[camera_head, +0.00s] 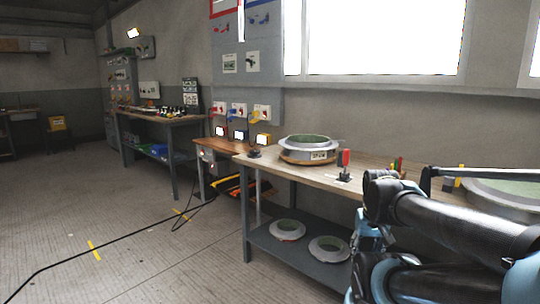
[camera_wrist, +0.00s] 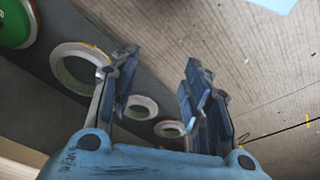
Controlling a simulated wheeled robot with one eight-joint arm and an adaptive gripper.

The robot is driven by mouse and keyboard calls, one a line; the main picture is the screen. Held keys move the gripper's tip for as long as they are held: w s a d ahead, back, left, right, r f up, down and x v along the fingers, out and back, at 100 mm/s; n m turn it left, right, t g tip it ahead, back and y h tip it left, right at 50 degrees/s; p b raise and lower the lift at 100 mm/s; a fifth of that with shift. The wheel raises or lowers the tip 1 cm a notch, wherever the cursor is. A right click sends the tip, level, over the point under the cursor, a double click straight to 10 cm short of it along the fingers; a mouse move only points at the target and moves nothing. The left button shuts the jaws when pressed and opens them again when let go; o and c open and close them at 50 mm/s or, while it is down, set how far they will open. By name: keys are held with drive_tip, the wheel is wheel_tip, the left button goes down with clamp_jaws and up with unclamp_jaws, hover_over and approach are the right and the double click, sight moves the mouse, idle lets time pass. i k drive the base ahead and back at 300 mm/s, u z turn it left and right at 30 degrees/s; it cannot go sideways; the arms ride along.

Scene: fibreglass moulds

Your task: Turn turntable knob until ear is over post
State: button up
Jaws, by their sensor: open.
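A round grey mould (camera_head: 310,144) with a pale green top sits on a low round base, which looks like the turntable (camera_head: 308,159), on the wooden bench. A small grey tab, possibly the ear, sticks out at its right rim. A small dark upright piece (camera_head: 254,152) stands at the bench's left corner; I cannot tell whether it is the post or the knob. A red-handled fixture (camera_head: 345,165) stands right of the mould. My gripper (camera_wrist: 161,61) is open and empty in the wrist view, with floor and shelf rings beyond it. It is apart from the turntable.
Another large mould (camera_head: 500,188) lies at right behind my arm. Black cable (camera_head: 100,254) crosses the floor. Floor left of the bench is mostly free.

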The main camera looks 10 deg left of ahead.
sight(253, 152)
drive_tip(key=k, duration=1.15)
drive_tip(key=u, duration=0.6)
drive_tip(key=i, duration=1.25)
drive_tip(key=z, duration=0.35)
drive_tip(key=i, duration=1)
drive_tip(key=z, duration=0.65)
